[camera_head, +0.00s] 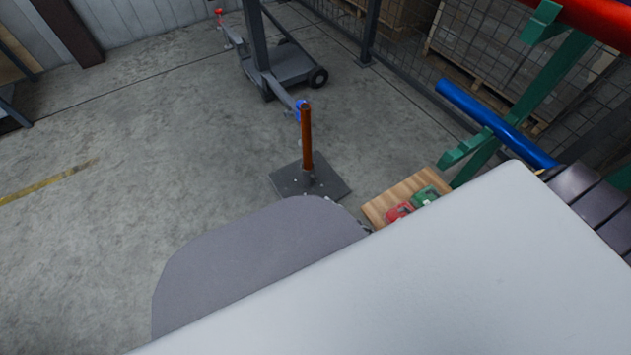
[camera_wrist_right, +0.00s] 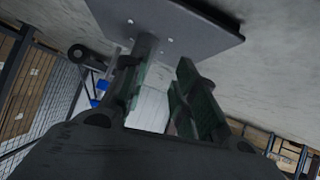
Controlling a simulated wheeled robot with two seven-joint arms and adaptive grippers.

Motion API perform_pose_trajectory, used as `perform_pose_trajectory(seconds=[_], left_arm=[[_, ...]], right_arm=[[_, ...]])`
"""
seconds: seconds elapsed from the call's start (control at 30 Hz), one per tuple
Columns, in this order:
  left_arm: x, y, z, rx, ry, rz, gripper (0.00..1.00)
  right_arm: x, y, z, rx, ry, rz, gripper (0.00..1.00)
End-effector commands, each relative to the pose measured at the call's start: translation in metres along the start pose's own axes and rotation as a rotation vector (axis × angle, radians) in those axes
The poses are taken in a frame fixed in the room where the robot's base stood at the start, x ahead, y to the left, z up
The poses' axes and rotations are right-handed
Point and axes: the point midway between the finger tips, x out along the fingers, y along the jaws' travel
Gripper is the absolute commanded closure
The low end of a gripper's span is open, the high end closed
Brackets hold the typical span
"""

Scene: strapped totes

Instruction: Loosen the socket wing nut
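An orange-brown post (camera_head: 307,140) stands upright on a dark square base plate (camera_head: 337,186) on the floor. In the right wrist view the plate (camera_wrist_right: 205,25) is at the top, and the post (camera_wrist_right: 145,48) reaches down from it, upside down. My right gripper (camera_wrist_right: 158,75) is open there, its two dark fingers apart. The post shows by the left finger; I cannot tell whether they touch. I cannot pick out the socket wing nut in either view. In the head view a large grey and white body hides the foreground, and neither gripper shows.
A wheeled grey stand (camera_head: 285,65) is behind the post, with a blue part (camera_head: 299,106) near the post's top. A wooden board (camera_head: 382,208) holds red (camera_head: 398,212) and green (camera_head: 424,196) items. A green rack (camera_head: 527,100) and blue pipe (camera_head: 492,122) stand right.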

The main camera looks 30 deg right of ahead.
Motion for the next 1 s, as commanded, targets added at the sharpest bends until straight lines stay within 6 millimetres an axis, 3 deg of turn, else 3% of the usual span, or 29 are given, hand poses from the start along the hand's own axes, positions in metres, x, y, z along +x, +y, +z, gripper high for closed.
perform_pose_trajectory(seconds=[0.4,1.0], left_arm=[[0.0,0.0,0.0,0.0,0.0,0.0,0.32],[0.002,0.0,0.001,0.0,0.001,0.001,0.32]], right_arm=[[-0.01,0.023,-0.036,-0.16,0.221,0.122,0.71],[-0.009,0.023,-0.037,-0.181,0.225,0.126,0.71]])
